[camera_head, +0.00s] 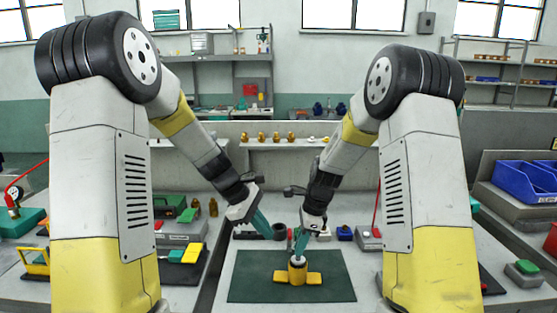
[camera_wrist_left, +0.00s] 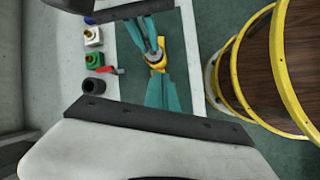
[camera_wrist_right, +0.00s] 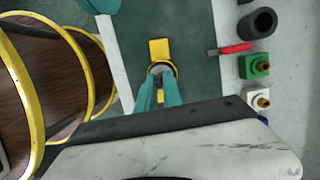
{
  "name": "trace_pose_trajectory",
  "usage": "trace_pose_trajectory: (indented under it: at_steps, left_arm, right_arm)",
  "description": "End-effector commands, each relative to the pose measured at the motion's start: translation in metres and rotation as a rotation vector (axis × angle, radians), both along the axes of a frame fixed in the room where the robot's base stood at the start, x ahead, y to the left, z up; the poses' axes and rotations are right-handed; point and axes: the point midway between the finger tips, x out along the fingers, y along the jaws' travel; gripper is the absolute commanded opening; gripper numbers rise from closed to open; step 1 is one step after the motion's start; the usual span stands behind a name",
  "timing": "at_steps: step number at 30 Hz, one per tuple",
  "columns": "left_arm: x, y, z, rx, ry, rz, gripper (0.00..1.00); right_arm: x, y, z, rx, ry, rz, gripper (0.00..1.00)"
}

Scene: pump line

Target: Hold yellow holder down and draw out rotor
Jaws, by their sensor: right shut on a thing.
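The yellow holder (camera_head: 312,278) stands on the dark green mat, its round cup between flat feet; it also shows in the left wrist view (camera_wrist_left: 162,50) and right wrist view (camera_wrist_right: 159,47). My right gripper (camera_head: 299,254) points down into the cup mouth, its teal fingers shut on the rotor. The rotor is mostly hidden by the fingers and cup. My left gripper (camera_head: 268,233) is above and left of the holder in the head view, apart from it. Its teal fingers lie close together with nothing visible between them.
The green mat (camera_head: 250,285) is otherwise clear. Behind it stand a dark ring (camera_head: 279,231), a blue block (camera_head: 345,233) and a green block (camera_wrist_right: 256,66). A red-handled tool (camera_wrist_right: 232,49) lies near the mat edge. Blue bins (camera_head: 525,180) are at the right.

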Motion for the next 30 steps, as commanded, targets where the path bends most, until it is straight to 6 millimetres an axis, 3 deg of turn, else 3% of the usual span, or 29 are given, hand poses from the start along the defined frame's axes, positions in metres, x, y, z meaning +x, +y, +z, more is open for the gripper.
trace_pose_trajectory:
  at_steps: [3, 9, 30]
  left_arm:
    - [0.016, -0.011, -0.038, -0.036, 0.115, 0.113, 0.0]
    - [0.03, -0.022, -0.078, -0.073, 0.238, 0.249, 0.0]
    - [0.034, -0.025, -0.148, -0.084, 0.281, 0.296, 0.0]
  right_arm:
    - [0.0, 0.0, -0.001, -0.001, 0.001, 0.0, 0.0]
    - [0.0, 0.0, -0.001, -0.001, 0.001, 0.0, 0.0]
    - [0.0, 0.0, -0.001, -0.001, 0.002, 0.0, 0.0]
